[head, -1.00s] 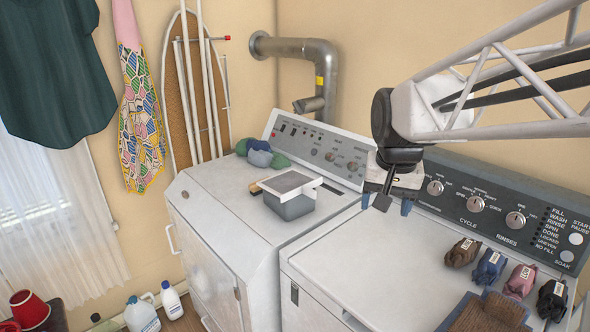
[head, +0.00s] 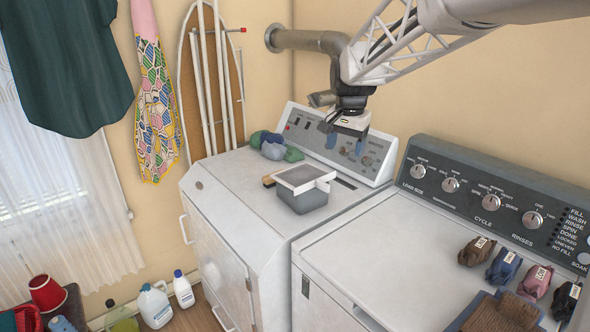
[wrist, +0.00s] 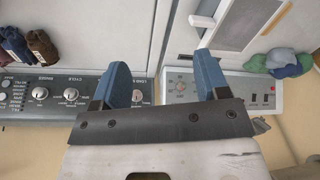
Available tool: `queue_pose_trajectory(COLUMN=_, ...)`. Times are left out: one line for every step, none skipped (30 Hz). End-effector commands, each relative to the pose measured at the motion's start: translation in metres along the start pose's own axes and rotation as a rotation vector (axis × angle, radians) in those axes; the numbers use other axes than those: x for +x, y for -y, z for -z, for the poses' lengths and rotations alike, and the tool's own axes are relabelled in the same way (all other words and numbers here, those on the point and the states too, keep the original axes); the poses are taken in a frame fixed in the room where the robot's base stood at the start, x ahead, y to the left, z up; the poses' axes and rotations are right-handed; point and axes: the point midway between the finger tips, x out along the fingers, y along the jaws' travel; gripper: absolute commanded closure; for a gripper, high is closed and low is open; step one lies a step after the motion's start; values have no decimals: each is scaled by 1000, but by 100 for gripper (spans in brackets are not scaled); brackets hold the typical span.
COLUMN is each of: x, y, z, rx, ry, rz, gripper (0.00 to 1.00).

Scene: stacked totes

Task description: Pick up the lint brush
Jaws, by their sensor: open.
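I cannot clearly make out a whole lint brush. A small tan wooden piece (head: 268,181), perhaps its handle, shows at the left edge of the grey tote (head: 303,201) on the left machine; the rest of it is hidden or merges with the tote. A white-rimmed piece with a flat grey face (head: 304,178) covers the tote's top; it also shows at the top of the wrist view (wrist: 240,22). My gripper (head: 346,143) is open and empty, above and to the right of the tote, in front of the left machine's panel. Its blue fingers (wrist: 162,72) are apart in the wrist view.
Several balled cloths (head: 277,146) lie behind the tote near the control panel (head: 340,145). A grey pipe (head: 300,40) runs along the wall behind my arm.

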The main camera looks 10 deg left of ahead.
Motion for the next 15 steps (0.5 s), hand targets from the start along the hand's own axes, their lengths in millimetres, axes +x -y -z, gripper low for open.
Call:
queue_pose_trajectory(x=5, y=11, z=8, rx=9, ry=4, rz=-2, gripper=32)
queue_pose_trajectory(x=7, y=17, z=12, rx=16, ry=7, rz=-3, gripper=32)
queue_pose_trajectory(x=10, y=25, z=17, rx=24, ry=9, rz=-5, gripper=32)
queue_pose_trajectory(x=12, y=31, z=21, rx=31, ry=11, rz=-5, gripper=32)
queue_pose_trajectory(x=15, y=37, z=25, rx=37, ry=14, rz=-7, gripper=32)
queue_pose_trajectory(x=18, y=44, z=30, rx=46, ry=15, rz=-8, gripper=32)
queue_pose_trajectory(x=21, y=50, z=34, rx=53, ry=17, rz=-9, gripper=32)
queue_pose_trajectory(x=23, y=56, z=38, rx=60, ry=19, rz=-10, gripper=32)
queue_pose_trajectory(x=27, y=64, z=43, rx=68, ry=21, rz=-11, gripper=32)
queue_pose_trajectory(x=30, y=70, z=47, rx=76, ry=23, rz=-12, gripper=32)
queue_pose_trajectory(x=32, y=76, z=50, rx=82, ry=24, rz=-13, gripper=32)
queue_pose_trajectory(x=36, y=85, z=55, rx=90, ry=26, rz=-14, gripper=32)
queue_pose_trajectory(x=39, y=91, z=58, rx=97, ry=27, rz=-15, gripper=32)
queue_pose_trajectory(x=42, y=96, z=62, rx=104, ry=29, rz=-17, gripper=32)
queue_pose_trajectory(x=46, y=105, z=67, rx=112, ry=31, rz=-18, gripper=32)
